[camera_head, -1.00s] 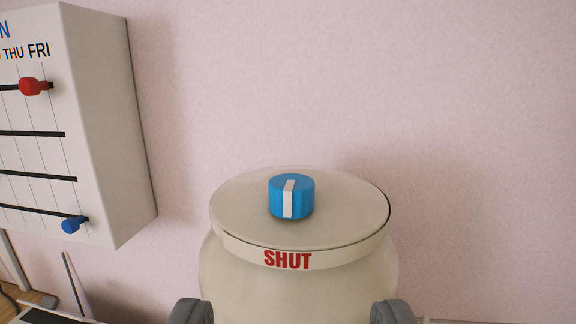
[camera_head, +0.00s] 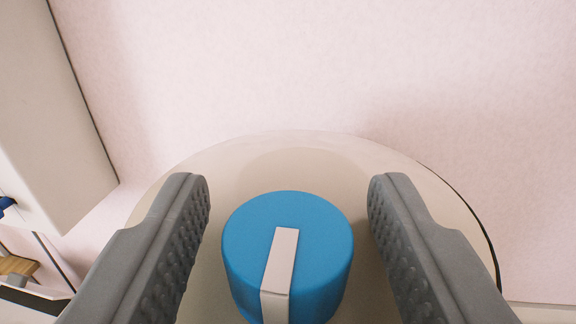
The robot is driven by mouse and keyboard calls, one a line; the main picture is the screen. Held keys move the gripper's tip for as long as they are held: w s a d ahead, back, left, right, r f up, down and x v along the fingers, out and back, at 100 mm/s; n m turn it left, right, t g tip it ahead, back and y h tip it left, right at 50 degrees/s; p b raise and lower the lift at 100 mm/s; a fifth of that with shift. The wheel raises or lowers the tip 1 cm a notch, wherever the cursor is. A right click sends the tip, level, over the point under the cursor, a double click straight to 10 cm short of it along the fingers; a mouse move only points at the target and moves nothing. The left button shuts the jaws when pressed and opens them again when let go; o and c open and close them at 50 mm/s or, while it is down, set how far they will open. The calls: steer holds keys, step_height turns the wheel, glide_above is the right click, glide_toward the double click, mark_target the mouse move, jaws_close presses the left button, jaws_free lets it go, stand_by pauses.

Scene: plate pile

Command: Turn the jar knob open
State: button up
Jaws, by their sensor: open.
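The blue jar knob (camera_head: 322,235) stands on the cream jar lid (camera_head: 300,150), close in front of the camera. A white stripe runs across its top and down its front, tilted slightly from straight. My gripper (camera_head: 288,200) is open, with one grey finger on each side of the knob. A gap shows between each finger and the knob, so they look apart. The jar body and its SHUT label are out of view now.
A white box-like panel (camera_head: 50,120) stands at the left, with part of a blue slider (camera_head: 6,204) at the picture's edge. A pale pink wall (camera_head: 300,70) is behind the jar. The space right of the jar looks clear.

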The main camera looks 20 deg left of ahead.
steer(key=shift+w+a, duration=0.1)
steer(key=shift+w, duration=0.1)
steer(key=c, duration=0.9)
steer(key=shift+c, duration=0.2)
steer(key=shift+n+g+y, duration=0.7)
steer(key=shift+n+y, duration=0.2)
steer(key=shift+y, duration=0.3)
steer(key=shift+n+g+y, duration=0.5)
steer(key=shift+y, duration=0.2)
steer(key=shift+n+g+y, duration=1.4)
steer(key=shift+g+y, duration=0.1)
steer(key=shift+g, duration=0.1)
